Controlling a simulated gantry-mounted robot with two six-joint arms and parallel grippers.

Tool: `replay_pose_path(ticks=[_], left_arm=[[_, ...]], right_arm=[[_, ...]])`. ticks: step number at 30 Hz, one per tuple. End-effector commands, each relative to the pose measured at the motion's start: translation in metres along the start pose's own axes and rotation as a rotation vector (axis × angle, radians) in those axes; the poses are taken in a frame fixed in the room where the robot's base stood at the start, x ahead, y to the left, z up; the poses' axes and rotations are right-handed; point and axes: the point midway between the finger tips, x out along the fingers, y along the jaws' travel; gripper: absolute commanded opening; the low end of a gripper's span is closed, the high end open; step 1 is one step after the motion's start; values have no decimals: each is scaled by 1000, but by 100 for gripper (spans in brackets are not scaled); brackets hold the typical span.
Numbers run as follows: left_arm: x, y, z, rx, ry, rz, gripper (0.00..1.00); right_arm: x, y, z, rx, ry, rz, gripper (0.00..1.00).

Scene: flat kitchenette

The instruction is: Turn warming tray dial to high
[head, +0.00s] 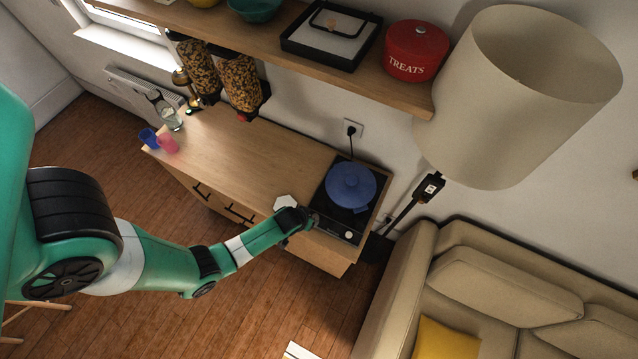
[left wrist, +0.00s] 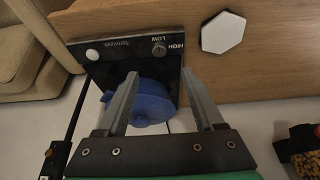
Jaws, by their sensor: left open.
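The black warming tray (head: 337,226) sits at the right end of the wooden counter, with a blue lidded pot (head: 351,186) on it. In the left wrist view its dial (left wrist: 159,48) is a small grey knob on the front strip, between the words LOW and HIGH. I cannot tell where its mark points. A round white spot (left wrist: 92,54) is at the strip's other end. My left gripper (head: 307,217) is at the tray's front left corner and covers the dial in the head view. In the left wrist view its fingers (left wrist: 159,74) are open and empty, apart from the dial.
A white hexagonal piece (left wrist: 222,33) lies on the counter beside the tray. A shelf (head: 290,45) with a red treats tin (head: 416,50) runs above. A large lampshade (head: 530,95) and a beige sofa (head: 500,285) are to the right. The counter's middle (head: 245,160) is clear.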

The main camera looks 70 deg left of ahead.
Motion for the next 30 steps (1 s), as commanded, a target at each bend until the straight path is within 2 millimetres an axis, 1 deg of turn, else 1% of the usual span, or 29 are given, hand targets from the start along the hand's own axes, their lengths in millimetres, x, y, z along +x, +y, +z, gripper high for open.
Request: replay_pose_path(ticks=[5,8,11,15,18,20,25,30], left_arm=[[6,0,0,-1,2,0,69],[18,0,1,-1,2,1,69],[37,1,2,-2,4,1,69],[67,1,2,-2,4,1,69],[87,1,2,-2,3,2,69],[97,1,2,-2,2,1,69],[113,1,-1,-1,3,1,69],[117,1,-2,0,3,1,69]], right_arm=[[-4,0,4,0,-1,0,96],[-13,0,13,0,-1,0,96],[-27,0,25,0,-1,0,96],[-49,0,46,0,-1,0,96],[-62,0,58,0,-1,0,96],[-69,0,64,0,-1,0,96],[-72,0,66,0,-1,0,96],[-72,0,66,0,0,0,96]])
